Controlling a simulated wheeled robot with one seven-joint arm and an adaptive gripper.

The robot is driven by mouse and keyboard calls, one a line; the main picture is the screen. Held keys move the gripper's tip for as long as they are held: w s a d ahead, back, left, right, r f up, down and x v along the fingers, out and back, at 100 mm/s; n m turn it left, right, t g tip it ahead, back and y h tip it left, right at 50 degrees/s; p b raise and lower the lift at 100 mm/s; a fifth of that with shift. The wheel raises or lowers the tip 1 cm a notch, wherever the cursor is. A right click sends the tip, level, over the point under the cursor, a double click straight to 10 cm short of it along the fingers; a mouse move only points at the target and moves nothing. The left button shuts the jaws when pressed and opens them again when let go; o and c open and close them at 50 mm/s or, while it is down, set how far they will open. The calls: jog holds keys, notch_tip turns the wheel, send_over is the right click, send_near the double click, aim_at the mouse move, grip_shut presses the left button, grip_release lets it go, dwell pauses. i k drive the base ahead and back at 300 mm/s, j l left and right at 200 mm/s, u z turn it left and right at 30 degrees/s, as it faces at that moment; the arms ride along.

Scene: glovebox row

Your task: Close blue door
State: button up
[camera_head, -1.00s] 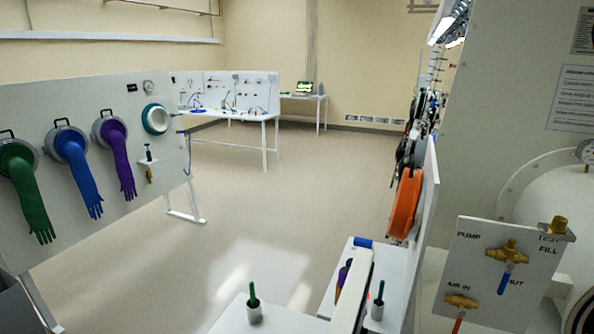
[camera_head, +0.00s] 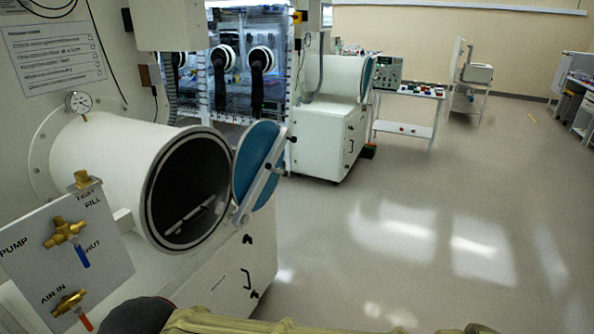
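The blue door (camera_head: 256,163) is a round disc with a pale bar across its face. It stands open at the right side of the round mouth of a white cylinder chamber (camera_head: 98,155). The dark opening (camera_head: 187,190) is uncovered and a light tray or rail shows inside. A beige arm part of mine crosses the bottom edge of the view. My gripper's fingers do not show, so its place relative to the door is hidden.
A valve panel (camera_head: 65,240) with brass valves and blue and red handles stands at the near left. A second chamber (camera_head: 335,75) stands farther back, before a bench (camera_head: 408,92). The floor (camera_head: 430,240) at the right is clear.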

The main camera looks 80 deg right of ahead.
aim_at(251, 186)
jog(key=l+z, duration=0.1)
jog(key=z, duration=2.2)
jog(key=i+l, duration=0.1)
jog(key=i, duration=2.25)
jog(key=j+u, duration=0.05)
jog(key=j, duration=0.05)
